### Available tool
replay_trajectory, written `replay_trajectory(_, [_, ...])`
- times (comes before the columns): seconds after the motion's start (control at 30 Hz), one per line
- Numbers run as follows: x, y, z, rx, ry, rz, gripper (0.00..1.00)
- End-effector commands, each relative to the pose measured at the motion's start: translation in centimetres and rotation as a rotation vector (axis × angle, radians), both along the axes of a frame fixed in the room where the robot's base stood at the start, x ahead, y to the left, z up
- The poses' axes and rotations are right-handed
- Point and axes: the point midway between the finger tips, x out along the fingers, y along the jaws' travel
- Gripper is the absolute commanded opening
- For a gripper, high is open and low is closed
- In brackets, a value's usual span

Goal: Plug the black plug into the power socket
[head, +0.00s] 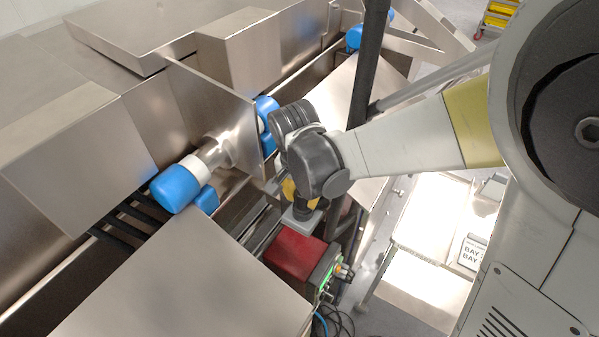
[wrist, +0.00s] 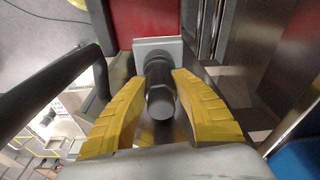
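The black plug (wrist: 160,92) is between the two yellow fingers of my gripper (wrist: 158,78) in the wrist view. The fingertips close in on both sides of it, and its rounded end points toward the camera. Its far end lies against or just in front of a light grey square plate, the power socket (wrist: 156,45). I cannot tell whether it is seated in the plate. In the head view the grey socket plate (head: 301,217) shows beside a red box, just below my gripper (head: 292,192).
The red box (head: 294,253) has green-lit connectors and loose cables at its front. Steel conveyor covers (head: 190,280) and blue-capped rollers (head: 176,188) stand to the left. A dark upright post (head: 369,70) stands close to my arm. Bright floor lies at the right.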

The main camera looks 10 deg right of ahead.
Motion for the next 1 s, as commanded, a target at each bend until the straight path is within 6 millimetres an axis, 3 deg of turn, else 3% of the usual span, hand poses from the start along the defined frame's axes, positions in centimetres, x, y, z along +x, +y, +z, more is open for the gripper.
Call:
replay_trajectory(0.03, [0.0, 0.0, 0.1, 0.0, 0.0, 0.0, 0.42])
replay_trajectory(0.07, [0.0, 0.0, 0.1, 0.0, 0.0, 0.0, 0.51])
replay_trajectory(0.1, [0.0, 0.0, 0.1, 0.0, 0.0, 0.0, 0.54])
replay_trajectory(0.47, [-0.1, 0.0, 0.6, 0.0, 0.0, 0.0, 0.54])
replay_trajectory(1.0, [-1.5, 0.9, 10.7, 0.0, 0.0, 0.001, 0.54])
